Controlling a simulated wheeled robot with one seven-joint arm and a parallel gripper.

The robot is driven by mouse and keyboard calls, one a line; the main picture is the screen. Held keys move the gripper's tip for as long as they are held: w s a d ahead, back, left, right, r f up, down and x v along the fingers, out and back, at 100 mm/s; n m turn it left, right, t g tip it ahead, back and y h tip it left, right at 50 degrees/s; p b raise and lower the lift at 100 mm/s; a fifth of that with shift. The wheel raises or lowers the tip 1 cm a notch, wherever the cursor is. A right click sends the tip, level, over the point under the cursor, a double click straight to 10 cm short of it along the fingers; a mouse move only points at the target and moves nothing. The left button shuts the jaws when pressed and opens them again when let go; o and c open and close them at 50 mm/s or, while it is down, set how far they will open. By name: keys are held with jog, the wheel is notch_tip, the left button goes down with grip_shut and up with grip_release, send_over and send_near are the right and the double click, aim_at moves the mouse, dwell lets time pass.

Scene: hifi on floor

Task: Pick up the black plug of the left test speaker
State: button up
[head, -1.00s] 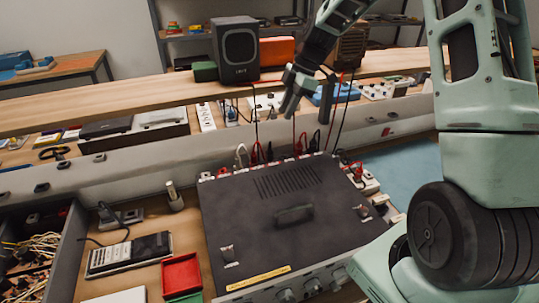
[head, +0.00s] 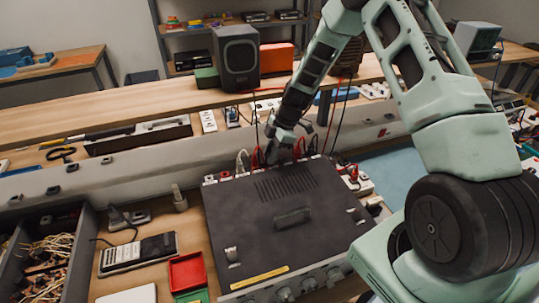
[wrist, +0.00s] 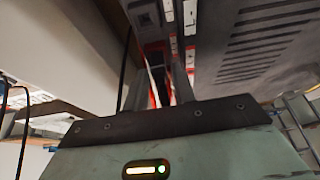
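The left test speaker (head: 236,58) is a dark box standing on the raised wooden shelf. Its cable hangs down toward the row of plugs along the rear edge of the dark grey instrument (head: 290,225). My gripper (head: 278,150) points down at that row, beside the red plugs (head: 257,158). The black plug on the left of the row is hidden behind my gripper or too small to tell. Another black plug (head: 313,144) shows farther right. In the wrist view, my gripper's fingers (wrist: 158,92) are apart, with red and dark parts visible beyond the gap; I see nothing clearly held.
A white plug (head: 242,160) stands left of my gripper. Cables (head: 339,120) hang close on the right. The beige ledge (head: 130,170) runs behind the instrument. A red tray (head: 187,270) and a handheld meter (head: 138,252) lie at left.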

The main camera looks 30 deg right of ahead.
jog(key=shift+a+f, duration=0.2)
jog(key=shift+f, duration=0.4)
grip_shut()
jog(key=shift+r, duration=0.1)
